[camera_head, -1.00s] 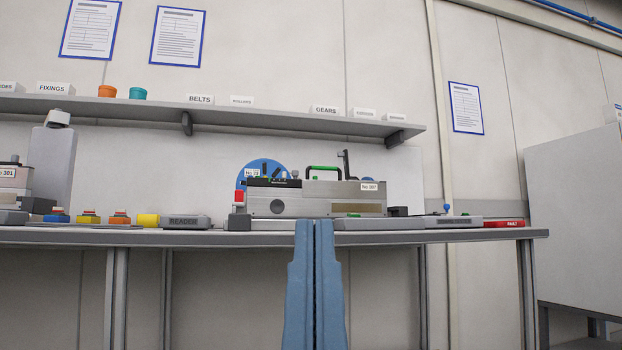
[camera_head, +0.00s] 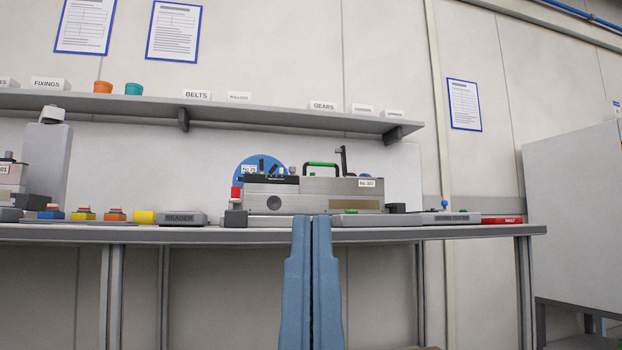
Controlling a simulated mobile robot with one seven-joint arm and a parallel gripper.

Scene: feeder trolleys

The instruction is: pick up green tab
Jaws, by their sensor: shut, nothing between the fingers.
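A feeder (camera_head: 326,198) with a silver body and a label reading No 307 stands on the bench. A small green piece (camera_head: 351,211) shows low at its front right, too small to tell its shape. The fingertips cover part of the feeder's base.
The bench (camera_head: 420,233) carries a grey reader block (camera_head: 182,219), a yellow cylinder (camera_head: 144,217), coloured buttons and a red fault block (camera_head: 502,220). A blue reel (camera_head: 248,170) is partly hidden behind the feeder. A shelf (camera_head: 300,118) with labels and cups runs above.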

